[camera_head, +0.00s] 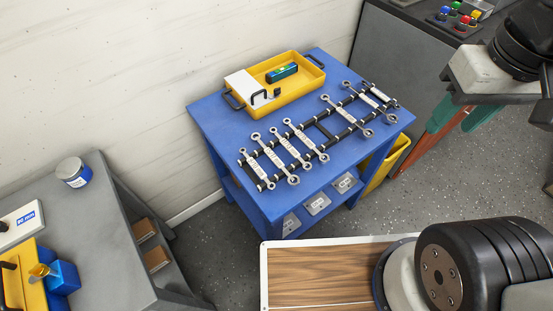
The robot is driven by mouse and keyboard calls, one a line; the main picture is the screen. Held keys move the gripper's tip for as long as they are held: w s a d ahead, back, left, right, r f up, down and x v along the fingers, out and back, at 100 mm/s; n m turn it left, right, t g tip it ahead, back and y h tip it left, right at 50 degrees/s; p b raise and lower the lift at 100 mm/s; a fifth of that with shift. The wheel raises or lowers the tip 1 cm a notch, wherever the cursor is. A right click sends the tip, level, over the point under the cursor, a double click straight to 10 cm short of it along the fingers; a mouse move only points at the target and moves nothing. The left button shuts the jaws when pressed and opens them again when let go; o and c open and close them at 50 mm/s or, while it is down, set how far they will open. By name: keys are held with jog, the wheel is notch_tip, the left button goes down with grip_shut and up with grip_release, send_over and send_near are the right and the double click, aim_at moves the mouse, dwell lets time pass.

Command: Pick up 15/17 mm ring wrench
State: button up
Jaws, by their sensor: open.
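Several silver ring wrenches lie side by side across a black rail rack (324,128) on a blue cart (215,122). Each has a pale label on its shank, too small to read, so I cannot tell which is the 15/17 mm ring wrench. One group of wrenches (288,149) fills the left part of the rack. Another group (356,108) lies at the right, with an empty stretch of rail between. Parts of my arm show at the right and lower right, away from the wrenches.
A yellow tray (308,85) with a green level (282,72) stands behind the rack, near the wall. A grey bench (105,205) is at left with a jar (73,172). A grey cabinet (392,58) with coloured buttons stands back right. Grey floor (480,170) is open on the right.

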jog(key=w+a+f+n+g, duration=0.35)
jog(key=w+a+f, duration=0.35)
jog(key=a+f, duration=0.25)
jog(key=n+t, duration=0.2)
jog(key=n, duration=0.1)
send_over(274, 158)
jog(key=f, duration=1.3)
jog(key=shift+s+d+f, duration=0.15)
jog(key=shift+d+f, duration=0.05)
jog(key=shift+d, duration=0.05)
jog(key=shift+w+a, duration=0.15)
jog(key=shift+w, duration=0.1)
jog(key=shift+f, duration=3.8)
jog(key=shift+f, duration=0.25)
jog(key=shift+c, duration=0.3)
grip_shut()
